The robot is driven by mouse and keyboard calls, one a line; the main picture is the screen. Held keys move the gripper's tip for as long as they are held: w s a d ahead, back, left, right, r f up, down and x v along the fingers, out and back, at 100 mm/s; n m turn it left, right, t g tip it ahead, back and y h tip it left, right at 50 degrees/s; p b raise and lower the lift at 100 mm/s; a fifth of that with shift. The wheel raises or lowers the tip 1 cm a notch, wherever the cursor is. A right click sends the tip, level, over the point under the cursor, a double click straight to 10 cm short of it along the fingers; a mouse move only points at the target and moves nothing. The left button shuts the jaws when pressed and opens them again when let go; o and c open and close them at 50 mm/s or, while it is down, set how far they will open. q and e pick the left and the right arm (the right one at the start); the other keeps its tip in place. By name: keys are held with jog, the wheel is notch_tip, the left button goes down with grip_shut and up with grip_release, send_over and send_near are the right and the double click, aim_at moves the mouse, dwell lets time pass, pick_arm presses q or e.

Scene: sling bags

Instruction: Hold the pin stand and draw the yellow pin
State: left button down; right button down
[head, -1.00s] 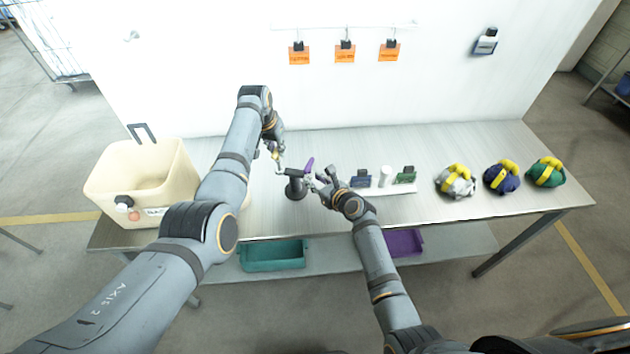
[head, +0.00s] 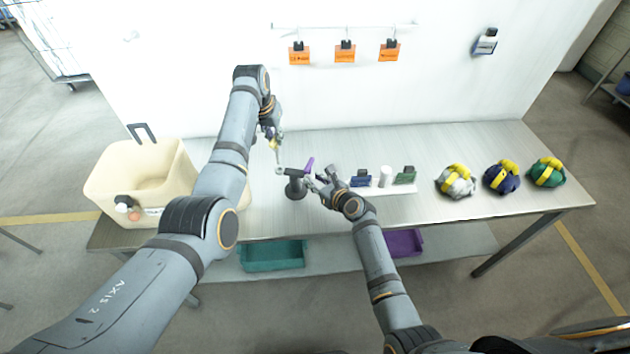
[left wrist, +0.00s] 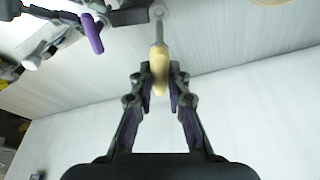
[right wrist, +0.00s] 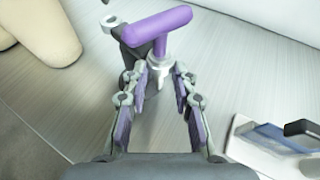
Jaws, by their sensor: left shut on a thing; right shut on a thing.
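The dark pin stand (head: 296,188) stands upright on the bench, with a purple T-handle (head: 309,164) at its right side. The T-handle (right wrist: 160,28) is large in the right wrist view. My left gripper (head: 273,143) is above and left of the stand, shut on the yellow handle of the yellow pin (left wrist: 158,70). The pin's metal shaft runs to a small ring (left wrist: 157,13) on the stand's arm; I cannot tell whether its tip is inside. My right gripper (head: 317,184) is shut on the stand's metal part (right wrist: 156,74) under the T-handle.
A cream bin (head: 140,175) stands left on the bench. Right of the stand is a white strip (head: 395,191) with small items, then several wrapped bundles (head: 502,177). Orange tags (head: 345,54) hang on the wall. Teal (head: 272,256) and purple (head: 404,243) trays sit below.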

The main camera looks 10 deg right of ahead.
pick_arm(q)
jog(key=shift+r, duration=0.55)
pick_arm(e)
jog(key=shift+f, duration=0.1)
pick_arm(q)
jog(key=shift+r, duration=2)
pick_arm(e)
jog(key=c, duration=1)
grip_release()
jog(key=v, duration=1.2)
